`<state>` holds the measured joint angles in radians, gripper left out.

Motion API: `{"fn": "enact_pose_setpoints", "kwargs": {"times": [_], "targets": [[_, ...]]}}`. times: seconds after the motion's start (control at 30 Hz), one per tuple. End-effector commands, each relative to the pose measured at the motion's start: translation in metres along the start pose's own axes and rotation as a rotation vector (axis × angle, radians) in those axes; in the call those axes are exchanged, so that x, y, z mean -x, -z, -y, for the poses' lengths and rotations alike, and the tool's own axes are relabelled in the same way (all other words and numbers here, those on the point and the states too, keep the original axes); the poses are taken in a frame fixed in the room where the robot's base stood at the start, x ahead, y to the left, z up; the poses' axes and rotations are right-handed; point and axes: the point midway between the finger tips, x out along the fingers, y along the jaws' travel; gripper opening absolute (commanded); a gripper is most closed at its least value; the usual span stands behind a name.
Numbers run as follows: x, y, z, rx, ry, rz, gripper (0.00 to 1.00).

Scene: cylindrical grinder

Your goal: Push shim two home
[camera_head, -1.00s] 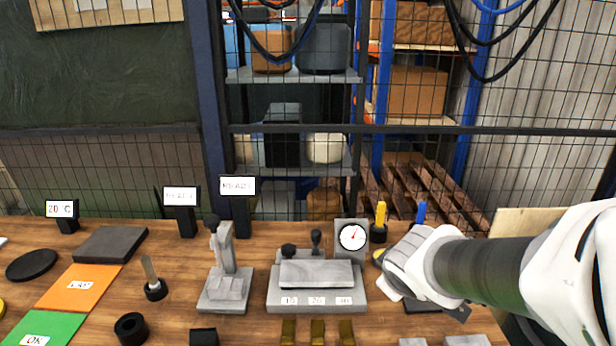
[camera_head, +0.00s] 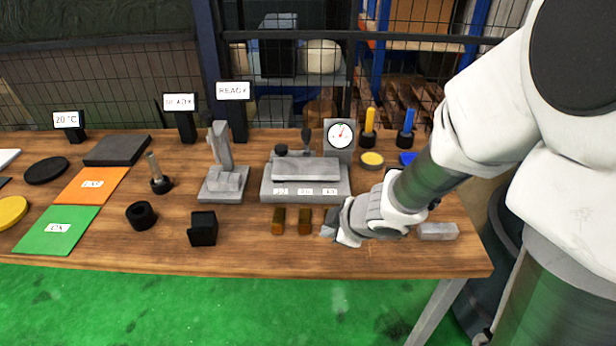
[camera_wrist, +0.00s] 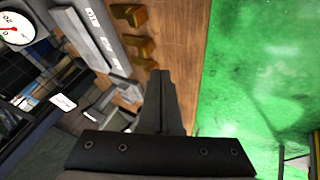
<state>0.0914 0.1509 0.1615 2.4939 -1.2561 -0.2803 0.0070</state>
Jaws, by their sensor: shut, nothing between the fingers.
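Small brass shims stand in a row on the wooden table, in front of a grey block fixture (camera_head: 305,190) with three white labels. In the head view I see the left brass shim (camera_head: 278,220) and the middle one (camera_head: 304,221); the right one is mostly hidden by my gripper. The wrist view shows three brass shims, the far one (camera_wrist: 129,14), the middle one (camera_wrist: 137,44) and the near one (camera_wrist: 144,64). My gripper (camera_head: 328,231) is shut and empty, pointing left at the right end of the row. Its fingertips (camera_wrist: 162,78) look close to the near shim; contact cannot be told.
A dial gauge (camera_head: 340,134) stands behind the fixture. A grey stand (camera_head: 223,180), black block (camera_head: 203,228) and black ring (camera_head: 141,215) are to the left. A grey bar (camera_head: 437,231) lies right of my gripper. The table's front edge is close, with green floor beyond.

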Motion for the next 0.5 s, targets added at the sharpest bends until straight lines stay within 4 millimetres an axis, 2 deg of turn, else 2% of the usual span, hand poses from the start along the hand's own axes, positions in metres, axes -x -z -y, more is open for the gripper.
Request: {"fn": "enact_pose_setpoints", "kwargs": {"times": [0.2,0.5], "targets": [[-0.0084,0.0040,0.0113,0.027,0.038,-0.034,0.00],[-0.0086,0.0044,0.0118,0.029,0.040,-0.036,0.00]]}}
